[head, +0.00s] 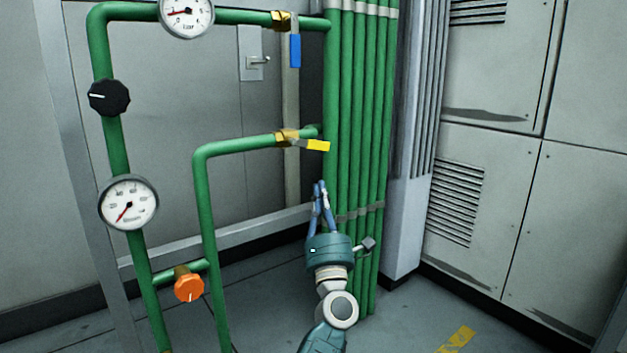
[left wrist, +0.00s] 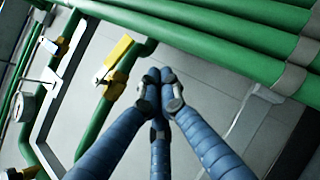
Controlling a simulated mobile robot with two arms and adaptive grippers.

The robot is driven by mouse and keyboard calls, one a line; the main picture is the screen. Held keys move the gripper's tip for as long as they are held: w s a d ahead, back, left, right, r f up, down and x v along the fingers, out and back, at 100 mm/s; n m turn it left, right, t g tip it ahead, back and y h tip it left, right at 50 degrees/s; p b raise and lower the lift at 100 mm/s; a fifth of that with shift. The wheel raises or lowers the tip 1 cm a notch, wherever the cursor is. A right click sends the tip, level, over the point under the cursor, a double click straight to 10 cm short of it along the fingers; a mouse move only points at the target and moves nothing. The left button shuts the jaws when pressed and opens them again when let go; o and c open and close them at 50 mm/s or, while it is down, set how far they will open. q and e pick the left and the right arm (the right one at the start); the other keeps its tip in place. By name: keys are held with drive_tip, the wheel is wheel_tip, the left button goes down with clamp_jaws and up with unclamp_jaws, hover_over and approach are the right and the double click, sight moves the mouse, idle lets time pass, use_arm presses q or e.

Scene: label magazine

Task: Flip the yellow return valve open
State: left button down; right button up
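The yellow return valve has a yellow lever (head: 317,146) on a brass body (head: 287,137), set in the lower green pipe in the head view. The lever points right, nearly in line with the pipe's run and tilted slightly down. In the left wrist view the yellow lever (left wrist: 115,55) shows at upper left, apart from my fingers. My left gripper (head: 320,183) is just below the lever, pointing up, with its blue fingers together and nothing seen between them. In the left wrist view the fingertips (left wrist: 162,88) meet. My right gripper is in neither view.
A blue-handled valve (head: 295,50) sits above on the upper pipe. Vertical green pipes (head: 358,110) stand right behind my left gripper. Gauges (head: 128,203), a black knob (head: 109,97) and an orange knob (head: 189,288) are on the left. Open space lies inside the lower pipe loop.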

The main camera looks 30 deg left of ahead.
use_arm(q)
drive_tip(key=s+d+f+p, duration=0.2)
drive_tip(key=s+d+f, duration=0.1)
drive_tip(key=d+f, duration=0.1)
drive_tip(key=shift+s+d+f, duration=0.15)
drive_tip(key=shift+d+f, duration=0.15)
